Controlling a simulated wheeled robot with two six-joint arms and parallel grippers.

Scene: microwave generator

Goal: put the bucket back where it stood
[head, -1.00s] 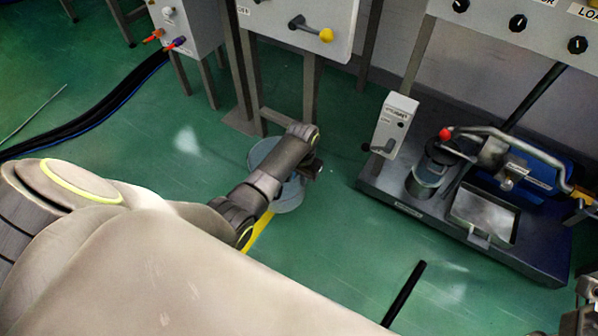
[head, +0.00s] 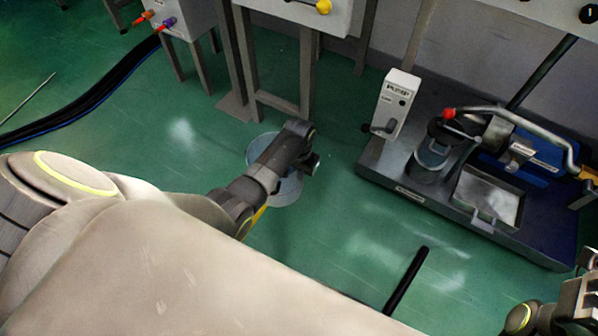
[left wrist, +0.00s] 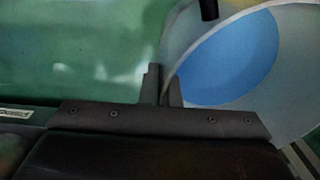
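The grey bucket (head: 287,190) is in the middle of the head view, partly hidden under my left arm. The left wrist view shows its pale wall and rim, with a blue surface inside the bucket (left wrist: 235,65). My left gripper (head: 314,163) is at the bucket's rim. In the left wrist view its two fingers (left wrist: 163,88) are close together, with the rim between them. I cannot tell whether the bucket touches the floor. My right gripper (head: 580,298) shows only in part at the lower right edge, away from the bucket.
A black bar (head: 407,280) is at the lower middle. Green floor is clear around the bucket.

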